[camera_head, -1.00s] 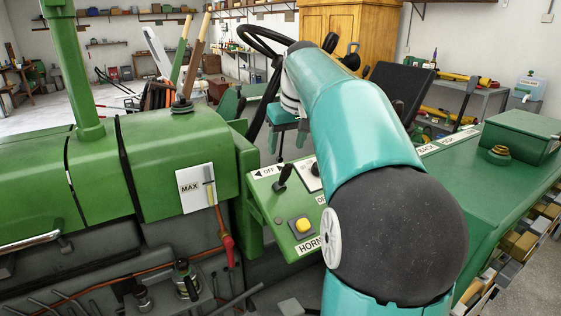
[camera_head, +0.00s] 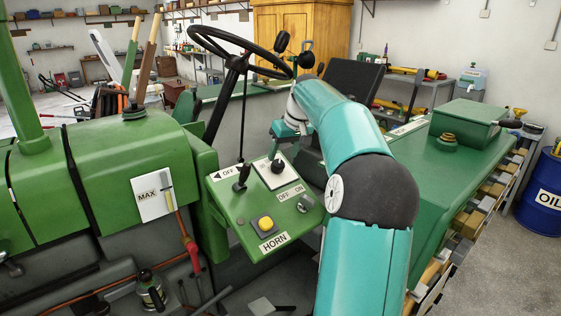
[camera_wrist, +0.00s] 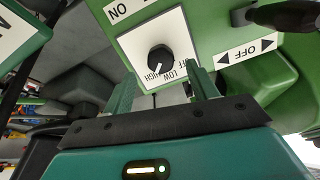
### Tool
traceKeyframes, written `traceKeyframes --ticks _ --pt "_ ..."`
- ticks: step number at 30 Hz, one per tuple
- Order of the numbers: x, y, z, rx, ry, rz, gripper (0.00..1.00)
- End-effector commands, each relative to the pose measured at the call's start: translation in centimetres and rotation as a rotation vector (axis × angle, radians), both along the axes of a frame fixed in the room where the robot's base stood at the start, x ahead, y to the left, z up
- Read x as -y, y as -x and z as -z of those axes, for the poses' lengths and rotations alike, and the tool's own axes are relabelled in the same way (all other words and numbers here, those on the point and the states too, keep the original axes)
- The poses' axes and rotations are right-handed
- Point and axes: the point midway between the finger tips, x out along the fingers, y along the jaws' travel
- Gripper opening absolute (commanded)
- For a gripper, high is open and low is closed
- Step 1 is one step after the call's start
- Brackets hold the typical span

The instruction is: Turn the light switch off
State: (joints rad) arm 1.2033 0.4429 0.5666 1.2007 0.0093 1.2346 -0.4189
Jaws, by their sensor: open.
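The green control panel (camera_head: 240,215) carries several controls; no label reading "light" is legible. A black rotary knob (camera_head: 277,167) sits on a white plate. In the wrist view the knob (camera_wrist: 160,58) is close ahead, and the plate reads LOW, HIGH and a partly hidden OFF. A small switch (camera_head: 303,204) is beside the OFF/ON label. A black lever (camera_head: 241,178) stands by an arrowed OFF label. My gripper (camera_wrist: 162,74) is open and empty, its fingers either side of the plate's lower part, by the knob. Contact cannot be told.
A yellow button (camera_head: 265,223) sits above the HORN label. The steering wheel (camera_head: 240,50) and its column rise behind the panel. The lever (camera_wrist: 285,14) is at the wrist view's upper right. A green bench-like surface (camera_head: 450,165) lies right of my arm.

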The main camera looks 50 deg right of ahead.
Motion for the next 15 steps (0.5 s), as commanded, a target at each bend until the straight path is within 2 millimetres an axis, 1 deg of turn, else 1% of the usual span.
traceKeyframes --ticks 1,6,10,15 --pt "0.0 -0.4 1.0 -0.002 -0.001 -0.001 0.58" --pt "0.0 -1.3 3.0 -0.001 -0.002 0.000 0.58" --pt "0.1 -1.6 3.7 0.000 0.001 0.000 0.58" --pt "0.1 -1.6 3.8 0.000 0.001 0.000 0.58"
